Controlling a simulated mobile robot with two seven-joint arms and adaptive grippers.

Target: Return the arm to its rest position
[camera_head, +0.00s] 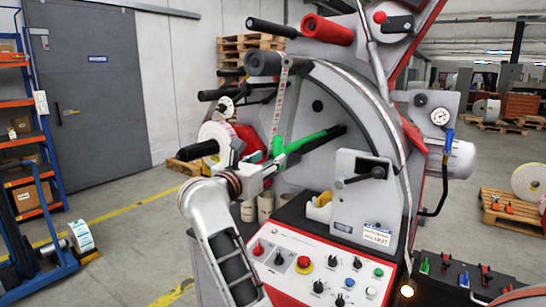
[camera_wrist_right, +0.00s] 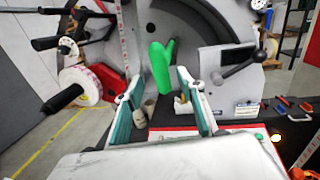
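My right arm (camera_head: 218,238) reaches up from the bottom of the head view to the front of the label rewinder (camera_head: 330,95). My right gripper (camera_head: 262,174) is near the green spindle (camera_head: 315,140), which sticks out from the machine's grey face. In the right wrist view, my right gripper (camera_wrist_right: 159,78) has its two teal-padded fingers apart with nothing held between them. The green spindle (camera_wrist_right: 160,66) shows beyond the gap between the fingers; the distance to it is hard to judge. My left gripper is not in view.
A white label roll (camera_head: 213,138) sits on a black-ended shaft to the left. A blue rack (camera_head: 35,170) stands far left. A pallet (camera_head: 510,212) lies at right. Floor on the left is mostly open.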

